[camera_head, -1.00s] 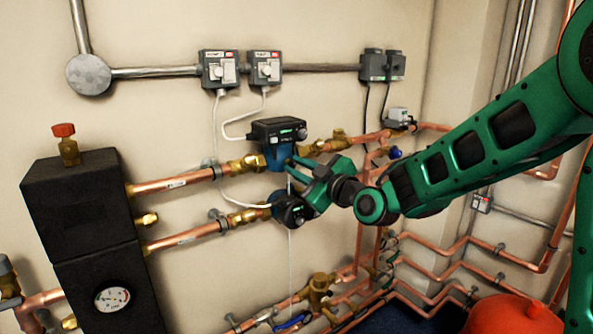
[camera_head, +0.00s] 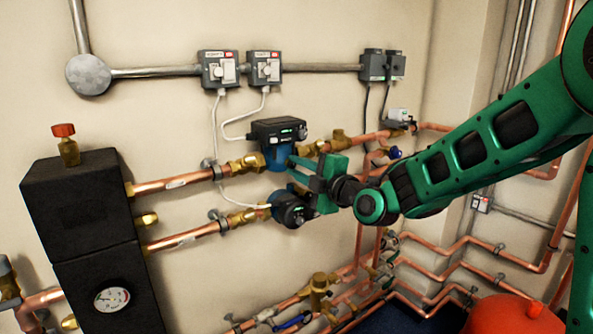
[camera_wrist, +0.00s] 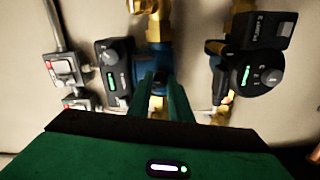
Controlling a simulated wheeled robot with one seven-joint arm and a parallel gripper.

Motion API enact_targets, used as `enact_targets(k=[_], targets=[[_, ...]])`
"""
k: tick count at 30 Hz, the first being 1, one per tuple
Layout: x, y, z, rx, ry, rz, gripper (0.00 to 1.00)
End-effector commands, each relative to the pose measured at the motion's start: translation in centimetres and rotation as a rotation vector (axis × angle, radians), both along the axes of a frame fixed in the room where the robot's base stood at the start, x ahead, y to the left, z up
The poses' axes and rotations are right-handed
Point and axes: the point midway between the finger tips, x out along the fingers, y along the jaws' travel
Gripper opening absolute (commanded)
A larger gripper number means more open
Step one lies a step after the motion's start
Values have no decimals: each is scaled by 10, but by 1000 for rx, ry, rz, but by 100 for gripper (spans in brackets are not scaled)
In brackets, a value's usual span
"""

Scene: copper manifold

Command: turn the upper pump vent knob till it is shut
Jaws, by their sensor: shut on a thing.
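The upper pump (camera_head: 277,156) has a blue body and a dark control box with a green light. It sits on the upper copper pipe and also shows in the wrist view (camera_wrist: 152,60). My gripper (camera_head: 289,169) reaches the pump's front from the right. In the wrist view its two green fingers (camera_wrist: 158,84) are closed around the small dark vent knob (camera_wrist: 158,82) at the centre of the blue body. The fingers cover most of the knob, so its turn angle cannot be read.
The lower pump (camera_head: 288,208) sits close below my gripper and shows at the right in the wrist view (camera_wrist: 258,70). Two switch boxes (camera_head: 240,70) hang above on the wall. A black insulated block (camera_head: 85,205) stands left. A red vessel (camera_head: 510,315) is at lower right.

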Motion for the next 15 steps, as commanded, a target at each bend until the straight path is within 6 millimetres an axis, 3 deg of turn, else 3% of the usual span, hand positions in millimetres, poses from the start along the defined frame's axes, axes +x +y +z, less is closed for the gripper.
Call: enact_targets(k=[15], targets=[[-2, 1, -5, -41, -14, 4, 0]])
